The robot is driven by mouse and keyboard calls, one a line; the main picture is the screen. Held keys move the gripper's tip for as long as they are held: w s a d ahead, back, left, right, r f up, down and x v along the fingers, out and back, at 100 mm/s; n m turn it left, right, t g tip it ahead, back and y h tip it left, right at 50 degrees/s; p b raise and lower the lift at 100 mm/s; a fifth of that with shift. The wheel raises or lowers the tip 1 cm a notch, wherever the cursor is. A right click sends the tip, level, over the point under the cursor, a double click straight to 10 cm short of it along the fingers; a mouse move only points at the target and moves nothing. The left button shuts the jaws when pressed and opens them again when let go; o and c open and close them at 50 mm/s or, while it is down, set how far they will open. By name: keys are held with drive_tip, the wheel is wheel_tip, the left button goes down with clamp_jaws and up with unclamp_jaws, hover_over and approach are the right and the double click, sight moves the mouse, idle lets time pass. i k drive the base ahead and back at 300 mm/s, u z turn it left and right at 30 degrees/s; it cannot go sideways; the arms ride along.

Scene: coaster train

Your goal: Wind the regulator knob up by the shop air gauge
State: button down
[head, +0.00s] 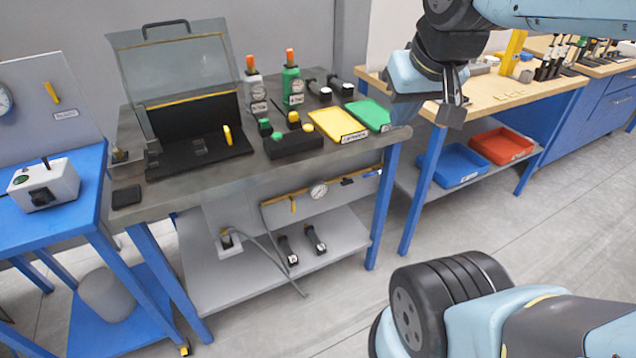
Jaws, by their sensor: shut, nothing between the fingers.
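A round white-faced gauge (318,191) sits on a pipe on the panel under the front edge of the middle bench. A yellow lever (293,206) is left of it, and a small dark blue fitting (347,181) is right of it. I cannot tell which part is the regulator knob. Another gauge (4,101) is cut off at the left edge, on a grey panel with a yellow handle (51,92). The labels are too small to read. My gripper (452,115) is shut and empty, pointing down near the middle bench's right end, above and right of the pipe gauge.
The middle bench (215,190) holds an open clear-lidded case (180,70), bottles, a yellow tray (335,124) and a green tray (368,114). A hose hangs below it. A wooden bench (490,100) with blue and red bins stands right. Floor (550,220) is clear at right.

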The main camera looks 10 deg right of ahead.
sight(346, 181)
drive_tip(key=z, duration=0.05)
drive_tip(key=k, duration=0.25)
drive_tip(key=u, duration=0.25)
drive_tip(key=i, duration=1.2)
drive_tip(key=z, duration=0.2)
